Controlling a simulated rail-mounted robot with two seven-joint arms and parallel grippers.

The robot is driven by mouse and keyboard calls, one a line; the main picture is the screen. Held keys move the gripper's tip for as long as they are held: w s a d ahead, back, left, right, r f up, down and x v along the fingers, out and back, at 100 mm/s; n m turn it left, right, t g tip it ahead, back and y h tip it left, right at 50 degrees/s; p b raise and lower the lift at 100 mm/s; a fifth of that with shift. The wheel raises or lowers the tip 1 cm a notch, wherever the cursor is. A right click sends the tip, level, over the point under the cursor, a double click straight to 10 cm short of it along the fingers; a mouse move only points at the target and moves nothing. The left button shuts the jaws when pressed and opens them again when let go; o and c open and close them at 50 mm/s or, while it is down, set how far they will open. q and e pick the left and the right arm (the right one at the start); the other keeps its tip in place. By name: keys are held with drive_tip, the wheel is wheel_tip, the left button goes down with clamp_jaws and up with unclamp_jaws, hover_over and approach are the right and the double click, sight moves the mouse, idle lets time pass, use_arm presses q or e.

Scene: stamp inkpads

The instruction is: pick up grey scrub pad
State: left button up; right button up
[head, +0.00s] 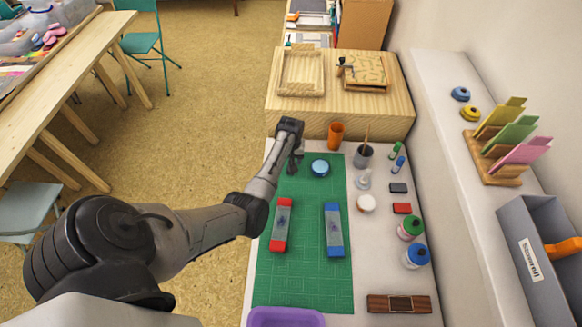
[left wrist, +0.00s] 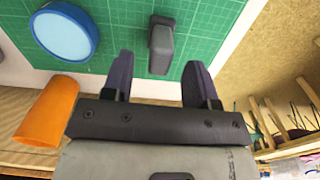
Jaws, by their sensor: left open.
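A small grey block, which I take to be the grey scrub pad (left wrist: 161,45), lies on the green cutting mat (left wrist: 115,40) in the left wrist view. My left gripper (left wrist: 158,76) is open and empty. The pad lies just beyond its fingertips, in line with the gap between them, not gripped. In the head view my left gripper (head: 295,158) points down over the far left part of the green mat (head: 300,282) and largely hides the pad. My right gripper is in neither view.
A blue round inkpad (head: 320,167) sits right of my left gripper, and an orange cup (head: 335,134) stands behind it. A wooden riser (head: 395,115) closes off the back. The near mat is clear.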

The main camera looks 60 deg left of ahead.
use_arm(q)
drive_tip(key=shift+f+b, duration=0.6)
drive_tip(key=shift+f, duration=1.75)
drive_tip(key=c, duration=0.4)
clamp_jaws()
drive_tip(key=shift+r, duration=0.1)
